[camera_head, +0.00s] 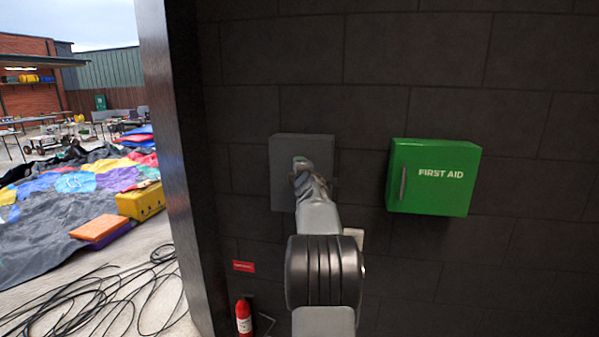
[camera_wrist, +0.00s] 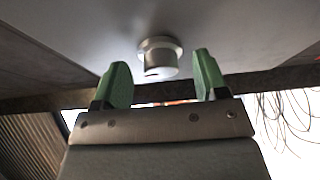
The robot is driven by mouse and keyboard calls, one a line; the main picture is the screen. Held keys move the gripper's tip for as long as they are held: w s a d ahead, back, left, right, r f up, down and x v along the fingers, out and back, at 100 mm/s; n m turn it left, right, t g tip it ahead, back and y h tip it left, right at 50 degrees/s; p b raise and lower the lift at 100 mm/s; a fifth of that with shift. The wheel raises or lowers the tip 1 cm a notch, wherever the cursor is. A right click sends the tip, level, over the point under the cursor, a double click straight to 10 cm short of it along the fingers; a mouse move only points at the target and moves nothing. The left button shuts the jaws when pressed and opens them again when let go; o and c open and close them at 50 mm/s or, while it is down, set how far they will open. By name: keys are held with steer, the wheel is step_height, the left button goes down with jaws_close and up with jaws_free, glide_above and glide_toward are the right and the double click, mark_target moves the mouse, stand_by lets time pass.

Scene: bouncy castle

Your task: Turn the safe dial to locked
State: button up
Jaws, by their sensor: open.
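The safe (camera_head: 283,178) is a dark grey box on the dark block wall, partly hidden behind my arm in the head view. Its dial (camera_wrist: 160,58) is a short silvery knob on the grey safe face (camera_wrist: 95,45) in the wrist view. A small dark mark shows on the knob's end. My gripper (camera_wrist: 162,78) has two green fingers, open, one on each side of the knob as seen in the wrist view. I cannot tell whether the fingers reach around it or stand short of it. In the head view my gripper (camera_head: 303,170) is in front of the safe and hides the dial.
A green first aid box (camera_head: 433,178) hangs on the wall right of the safe. A red fire extinguisher (camera_head: 243,317) stands low at the left. Black cables (camera_head: 110,305) lie on the ground outside the opening, near a yellow case (camera_head: 143,202) and deflated colourful fabric (camera_head: 75,183).

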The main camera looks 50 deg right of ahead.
steer(key=b+v, duration=0.3)
steer(key=v, duration=1.1)
steer(key=shift+d, duration=0.15)
stand_by(0.4)
